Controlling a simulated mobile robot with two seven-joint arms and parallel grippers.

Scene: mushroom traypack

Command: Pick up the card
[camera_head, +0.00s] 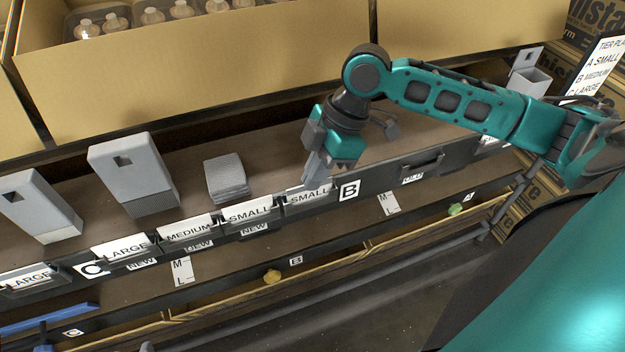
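Several white cards stand in holders along the dark shelf edge. One card reading SMALL (308,196) sits in the holder just left of the white B label (349,190). My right gripper (314,182) points down at the top edge of this card, and its grey fingers overlap the card in the picture. I cannot tell whether the fingers are closed on it. Further left are another SMALL card (248,213), a MEDIUM card (187,231) and LARGE cards (122,248). My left gripper is not in view.
Grey boxes (130,170) and a grey stack (226,178) stand on the shelf behind the cards. A lower shelf runs below.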

